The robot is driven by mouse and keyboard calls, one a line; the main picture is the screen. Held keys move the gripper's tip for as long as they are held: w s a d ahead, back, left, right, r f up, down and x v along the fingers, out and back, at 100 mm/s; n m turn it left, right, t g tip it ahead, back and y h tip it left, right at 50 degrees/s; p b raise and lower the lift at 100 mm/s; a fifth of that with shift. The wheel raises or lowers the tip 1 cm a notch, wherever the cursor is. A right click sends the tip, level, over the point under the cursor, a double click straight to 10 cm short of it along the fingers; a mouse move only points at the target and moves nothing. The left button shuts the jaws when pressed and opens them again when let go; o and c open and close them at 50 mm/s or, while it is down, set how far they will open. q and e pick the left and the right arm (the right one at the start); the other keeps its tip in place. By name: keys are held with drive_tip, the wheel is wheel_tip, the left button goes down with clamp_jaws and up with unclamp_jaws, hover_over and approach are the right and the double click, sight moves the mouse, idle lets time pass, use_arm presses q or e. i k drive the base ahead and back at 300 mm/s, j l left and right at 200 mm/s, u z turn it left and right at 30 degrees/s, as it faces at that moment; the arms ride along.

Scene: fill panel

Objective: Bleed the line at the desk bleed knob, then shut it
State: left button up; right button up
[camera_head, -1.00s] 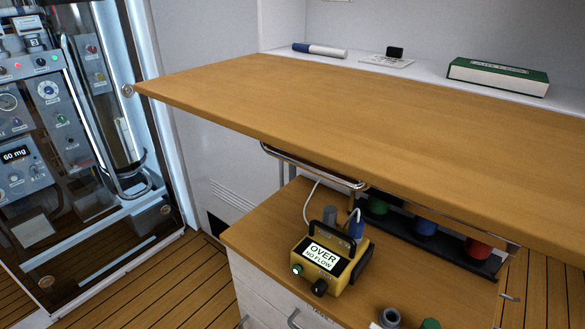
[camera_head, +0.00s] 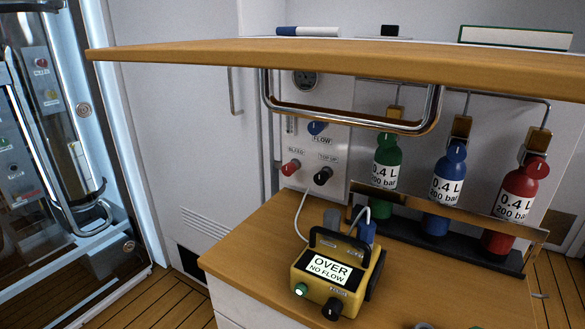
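The red bleed knob (camera_head: 291,168), under a label reading BLEED, sits on the white desk panel (camera_head: 338,135) below the raised wooden top. Beside it on the right is a black knob (camera_head: 322,176) labelled TOP UP. Above them is a blue FLOW knob (camera_head: 317,128), and a dark round gauge (camera_head: 305,80) is partly cut off by the top's edge. A yellow meter (camera_head: 335,283) on the lower desk reads "OVER NO FLOW" and has a lit green button. Neither of my grippers is in view.
The wooden top (camera_head: 330,57) with its metal rail (camera_head: 350,122) overhangs the panel. Green (camera_head: 384,175), blue (camera_head: 446,190) and red (camera_head: 514,205) bottles stand in a rack on the right. A glass-fronted cabinet (camera_head: 60,150) stands at left.

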sight(288, 169)
drive_tip(key=k+j+z, duration=0.1)
drive_tip(key=j+z, duration=0.3)
drive_tip(key=j, duration=0.9)
